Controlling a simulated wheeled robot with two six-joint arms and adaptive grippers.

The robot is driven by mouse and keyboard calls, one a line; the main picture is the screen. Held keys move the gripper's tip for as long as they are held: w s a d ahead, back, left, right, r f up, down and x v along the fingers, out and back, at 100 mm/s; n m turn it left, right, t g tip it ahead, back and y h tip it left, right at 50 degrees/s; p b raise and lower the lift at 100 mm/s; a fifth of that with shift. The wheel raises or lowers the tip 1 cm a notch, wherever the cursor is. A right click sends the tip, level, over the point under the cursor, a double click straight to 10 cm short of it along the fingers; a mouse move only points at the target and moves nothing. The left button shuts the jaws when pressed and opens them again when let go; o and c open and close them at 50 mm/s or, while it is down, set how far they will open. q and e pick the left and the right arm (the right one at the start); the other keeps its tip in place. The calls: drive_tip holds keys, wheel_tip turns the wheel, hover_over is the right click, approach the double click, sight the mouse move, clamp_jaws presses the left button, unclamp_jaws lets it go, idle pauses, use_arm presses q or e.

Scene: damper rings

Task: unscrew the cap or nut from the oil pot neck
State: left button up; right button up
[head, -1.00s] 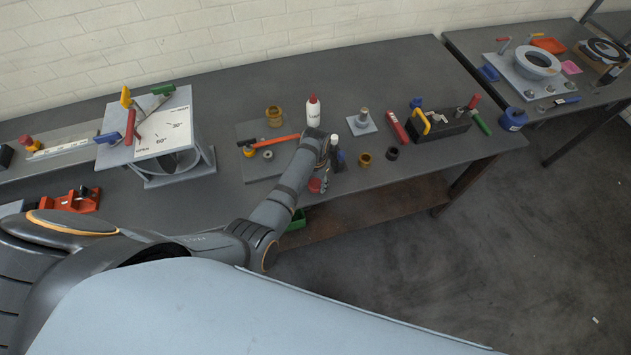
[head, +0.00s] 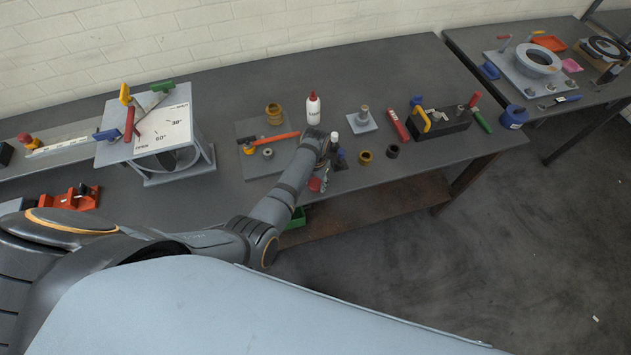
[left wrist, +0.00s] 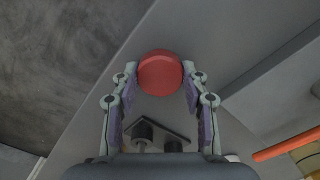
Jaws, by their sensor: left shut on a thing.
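My left gripper (head: 325,181) reaches over the front edge of the long workbench. Its two fingers are shut on a round red cap (left wrist: 160,72), which sits between the fingertips in the left wrist view. In the head view the red cap (head: 315,184) shows small beside the fingers, in front of the bench edge. The oil pot's body and neck cannot be made out; I cannot tell whether the cap still sits on a neck. My right gripper is not in view.
A white bottle with a red top (head: 313,109) stands behind my left wrist. A grey block with a post (head: 362,121), a brass ring (head: 365,158) and a dark ring (head: 393,151) stand to the right.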

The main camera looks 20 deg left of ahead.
use_arm(q)
drive_tip(key=o, duration=1)
drive_tip(key=shift+f, duration=0.1)
drive_tip(key=o, duration=0.4)
drive_tip(key=shift+f, duration=0.1)
drive_tip(key=shift+c, duration=0.2)
wheel_tip(320, 180, up, 12)
clamp_jaws()
idle(0.4)
